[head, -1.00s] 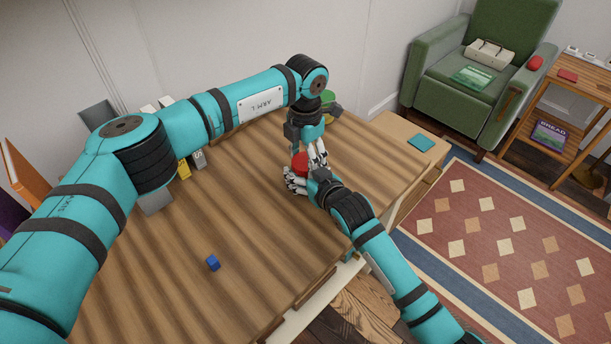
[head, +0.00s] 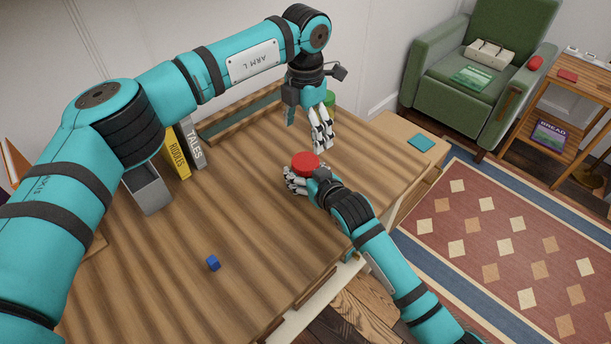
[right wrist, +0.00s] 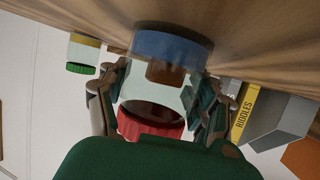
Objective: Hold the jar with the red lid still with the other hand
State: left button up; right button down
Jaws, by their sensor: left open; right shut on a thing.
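The jar with the red lid (head: 305,163) stands on the wooden table, its body mostly hidden by my right gripper (head: 299,184) in the head view. In the right wrist view the jar (right wrist: 136,90) shows a clear body, the red lid and a blue band at its table end, with something brown inside. My right gripper's fingers are shut on the jar from both sides. My left gripper (head: 323,138) is open and empty, raised above and behind the jar, apart from the lid.
A green-lidded jar (right wrist: 84,52) stands farther back, partly hidden behind my left gripper in the head view. A yellow book (head: 177,155), a grey book (head: 194,145) and a grey bin (head: 148,190) stand left.

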pick_arm(q)
jog(key=shift+r, duration=1.55)
pick_arm(e)
jog(key=shift+c, duration=0.6)
grip_release()
jog(key=v, duration=1.2)
jog(key=shift+d+f, duration=0.1)
